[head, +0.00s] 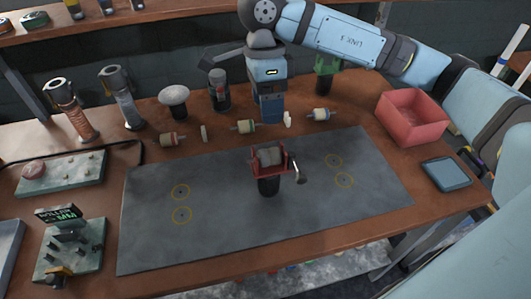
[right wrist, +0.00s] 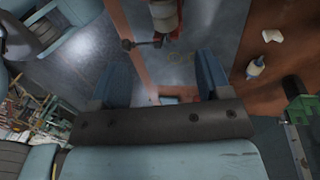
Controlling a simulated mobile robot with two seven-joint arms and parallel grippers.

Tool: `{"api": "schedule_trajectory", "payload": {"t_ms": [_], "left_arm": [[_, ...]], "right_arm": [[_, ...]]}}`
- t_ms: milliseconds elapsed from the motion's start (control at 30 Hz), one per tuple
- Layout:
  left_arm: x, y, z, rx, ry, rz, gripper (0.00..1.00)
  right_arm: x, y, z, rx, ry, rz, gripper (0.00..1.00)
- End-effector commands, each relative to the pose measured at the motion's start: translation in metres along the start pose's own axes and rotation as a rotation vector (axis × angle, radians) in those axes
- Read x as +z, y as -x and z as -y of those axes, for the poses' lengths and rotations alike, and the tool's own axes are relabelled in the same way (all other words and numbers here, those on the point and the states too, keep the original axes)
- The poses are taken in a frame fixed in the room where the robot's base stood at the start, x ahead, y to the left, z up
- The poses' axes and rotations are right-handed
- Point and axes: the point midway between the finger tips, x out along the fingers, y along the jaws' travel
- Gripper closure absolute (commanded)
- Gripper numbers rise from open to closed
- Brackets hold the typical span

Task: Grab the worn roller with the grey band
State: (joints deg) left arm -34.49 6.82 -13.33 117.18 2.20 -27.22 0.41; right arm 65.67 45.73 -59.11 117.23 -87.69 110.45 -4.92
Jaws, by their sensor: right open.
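A roller with a broad grey middle (head: 266,157) sits in a red bracket (head: 270,172) on a dark post standing on the grey mat. It partly shows at the top of the right wrist view (right wrist: 163,12). My right gripper (head: 268,118) is open and empty, pointing down behind the bracket, apart from it. Its two blue fingers show spread in the right wrist view (right wrist: 163,88). Three small pale rollers lie behind the mat: one with reddish ends (head: 172,139), one with greenish-yellow ends (head: 245,126) and one with blue ends (head: 320,114). My left gripper is not seen.
The grey mat (head: 225,235) is mostly bare, with yellow circles. A red bin (head: 412,117) and dark tray (head: 446,174) stand right. Upright tools, including a mushroom-shaped one (head: 174,100), stand at the back. A green fixture (head: 326,72) stands behind my right gripper.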

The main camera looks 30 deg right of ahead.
Motion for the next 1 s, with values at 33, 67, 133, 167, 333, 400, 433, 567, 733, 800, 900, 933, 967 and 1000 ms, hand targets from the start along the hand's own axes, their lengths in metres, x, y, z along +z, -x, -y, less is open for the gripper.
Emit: {"api": "schedule_trajectory", "payload": {"t_ms": [33,67,133,167,333,400,433,567,733,800,900,933,967,1000], "left_arm": [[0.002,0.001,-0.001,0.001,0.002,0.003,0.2],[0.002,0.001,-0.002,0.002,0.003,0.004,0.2],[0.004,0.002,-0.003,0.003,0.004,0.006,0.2],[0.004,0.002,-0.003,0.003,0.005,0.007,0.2],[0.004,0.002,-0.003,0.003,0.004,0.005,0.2],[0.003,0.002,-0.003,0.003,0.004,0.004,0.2],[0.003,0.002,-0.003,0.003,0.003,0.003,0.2],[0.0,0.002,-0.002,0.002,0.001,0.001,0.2],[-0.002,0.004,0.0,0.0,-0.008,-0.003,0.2],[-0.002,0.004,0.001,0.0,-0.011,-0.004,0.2],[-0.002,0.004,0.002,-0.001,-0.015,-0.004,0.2],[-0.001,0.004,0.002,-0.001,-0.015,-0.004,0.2],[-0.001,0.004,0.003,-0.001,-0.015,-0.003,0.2],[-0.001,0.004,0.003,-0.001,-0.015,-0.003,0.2]], "right_arm": [[0.0,-0.011,-0.001,0.004,0.0,-0.001,0.29],[0.0,-0.018,-0.001,0.005,0.001,0.0,0.29],[0.0,-0.032,-0.001,0.005,0.001,-0.001,0.29],[0.0,-0.038,-0.001,0.006,0.002,0.0,0.29],[0.001,-0.063,0.0,0.004,0.001,0.002,0.29],[0.001,-0.068,0.0,0.004,0.001,0.002,0.29],[0.001,-0.07,0.0,0.004,0.001,0.003,0.29],[0.002,-0.079,0.002,0.005,0.001,0.003,0.29],[0.005,-0.105,0.007,0.007,0.001,0.003,0.29],[0.005,-0.114,0.007,0.005,0.001,0.003,0.29],[0.005,-0.122,0.007,0.005,0.002,0.004,0.29],[0.005,-0.123,0.007,0.004,0.002,0.004,0.29],[0.005,-0.123,0.007,0.004,0.002,0.004,0.29],[0.005,-0.123,0.007,0.004,0.002,0.004,0.29]]}}
